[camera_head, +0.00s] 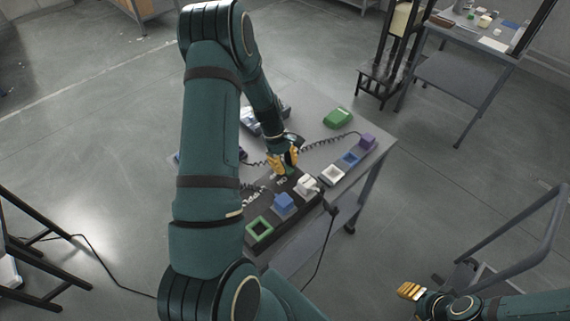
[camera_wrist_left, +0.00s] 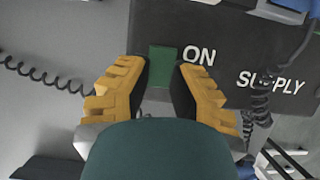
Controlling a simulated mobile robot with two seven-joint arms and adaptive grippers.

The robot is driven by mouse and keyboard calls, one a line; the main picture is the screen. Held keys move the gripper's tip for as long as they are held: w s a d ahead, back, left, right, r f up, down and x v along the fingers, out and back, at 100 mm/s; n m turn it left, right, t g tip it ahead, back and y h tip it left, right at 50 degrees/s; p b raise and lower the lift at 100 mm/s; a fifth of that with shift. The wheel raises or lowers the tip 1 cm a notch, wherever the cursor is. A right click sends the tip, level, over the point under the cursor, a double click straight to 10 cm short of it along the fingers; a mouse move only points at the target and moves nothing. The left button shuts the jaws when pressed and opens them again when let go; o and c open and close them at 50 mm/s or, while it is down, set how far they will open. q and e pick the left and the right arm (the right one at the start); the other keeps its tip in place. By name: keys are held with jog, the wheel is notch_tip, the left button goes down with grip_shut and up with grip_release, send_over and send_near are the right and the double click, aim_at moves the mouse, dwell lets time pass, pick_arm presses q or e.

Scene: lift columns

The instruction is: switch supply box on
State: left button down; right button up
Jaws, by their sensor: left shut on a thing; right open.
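The supply box (camera_head: 266,198) is a dark box on the grey table. In the left wrist view the box (camera_wrist_left: 222,62) shows white lettering "ON" and "SUPPLY". A green switch piece (camera_wrist_left: 162,66) sits beside "ON". My left gripper (camera_head: 284,160) reaches down at the box's far end. In the left wrist view its yellow fingers (camera_wrist_left: 161,84) flank the green piece and are shut on it. Part of the switch is hidden by the gripper. My right gripper (camera_head: 411,291) is open at the lower right, away from the table.
Blue (camera_head: 284,203) and white (camera_head: 306,186) connectors and a green-framed socket (camera_head: 259,230) are on the box. A green object (camera_head: 338,117), white block (camera_head: 332,175) and purple block (camera_head: 367,141) lie on the table, with coiled cables (camera_head: 322,141). A black stand (camera_head: 388,60) is behind.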

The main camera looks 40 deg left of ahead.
pick_arm(q)
jog(key=shift+s+d+r+y+p, duration=0.1)
jog(key=shift+d+y+p, duration=0.3)
jog(key=shift+y+p, duration=0.9)
jog(key=shift+y, duration=0.5)
jog(key=c, duration=0.7)
grip_release()
jog(key=shift+c, duration=0.2)
